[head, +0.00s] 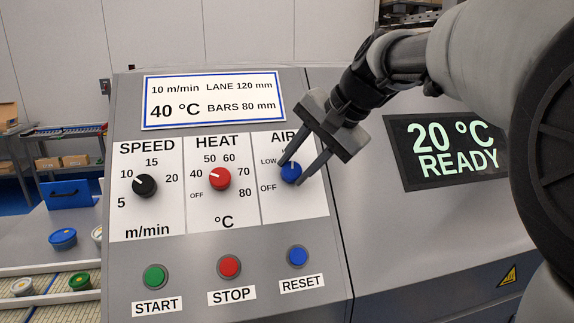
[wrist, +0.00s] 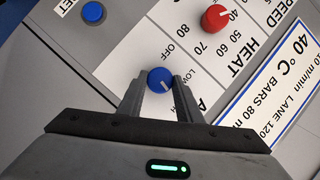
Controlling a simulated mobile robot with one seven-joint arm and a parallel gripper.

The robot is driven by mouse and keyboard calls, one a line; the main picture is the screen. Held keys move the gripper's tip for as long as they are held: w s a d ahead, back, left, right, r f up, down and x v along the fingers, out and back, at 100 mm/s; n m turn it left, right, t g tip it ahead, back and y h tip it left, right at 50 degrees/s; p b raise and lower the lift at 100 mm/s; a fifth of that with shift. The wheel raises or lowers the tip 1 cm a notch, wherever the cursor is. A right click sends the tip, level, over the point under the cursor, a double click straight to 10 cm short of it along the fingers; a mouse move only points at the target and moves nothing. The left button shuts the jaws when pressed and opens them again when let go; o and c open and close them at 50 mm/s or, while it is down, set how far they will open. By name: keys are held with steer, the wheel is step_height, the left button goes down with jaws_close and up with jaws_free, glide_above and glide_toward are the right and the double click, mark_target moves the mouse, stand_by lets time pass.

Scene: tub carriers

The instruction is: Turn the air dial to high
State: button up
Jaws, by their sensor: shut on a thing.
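The air dial is a round blue knob (head: 291,174) with a white pointer line, on the panel's right white plate. It also shows in the wrist view (wrist: 160,78). My gripper (head: 292,172) is shut on the knob, one finger on each side; its fingertips also show in the wrist view (wrist: 159,82). The pointer points roughly straight up the panel, towards the AIR heading and clockwise of LOW. OFF is at the knob's lower left and LOW at its upper left. The label above the knob is mostly covered by my gripper, so I cannot read it.
To the left are the black speed dial (head: 145,186) and the red heat dial (head: 219,179). Below are the green start (head: 155,276), red stop (head: 229,266) and blue reset (head: 297,256) buttons. A display (head: 446,150) reads 20 °C READY.

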steer(key=o, duration=1)
steer(key=shift+o, duration=0.2)
steer(key=p+v, duration=0.1)
steer(key=v, duration=1.6)
steer(key=shift+s+d+p, duration=0.15)
steer(key=shift+p, duration=0.15)
steer(key=shift+r, duration=0.1)
